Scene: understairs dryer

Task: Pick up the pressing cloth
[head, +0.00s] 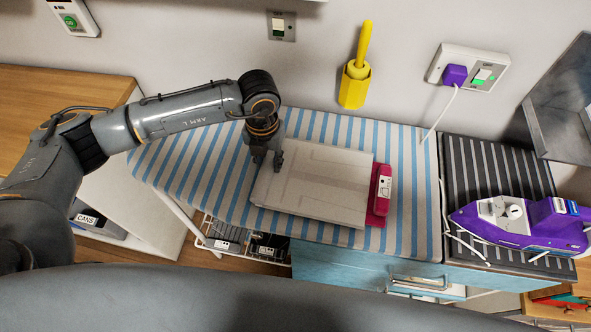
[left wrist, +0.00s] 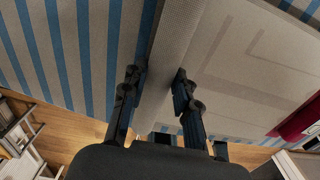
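The pressing cloth (head: 318,180) is a pale beige folded cloth lying flat on the blue-and-white striped ironing board (head: 408,215). It also shows in the left wrist view (left wrist: 240,60), with a raised, roll-like edge running between my fingers. My left gripper (head: 267,161) is low at the cloth's left edge. In the left wrist view its fingers (left wrist: 157,85) stand apart, one on each side of that edge. Whether the fingertips touch the cloth is not clear. My right gripper is not in view.
A magenta item (head: 379,195) with a white label lies against the cloth's right side. A purple iron (head: 525,225) rests on a dark striped pad at the right. A yellow holder (head: 354,84) and a socket with a purple plug (head: 456,75) are on the wall.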

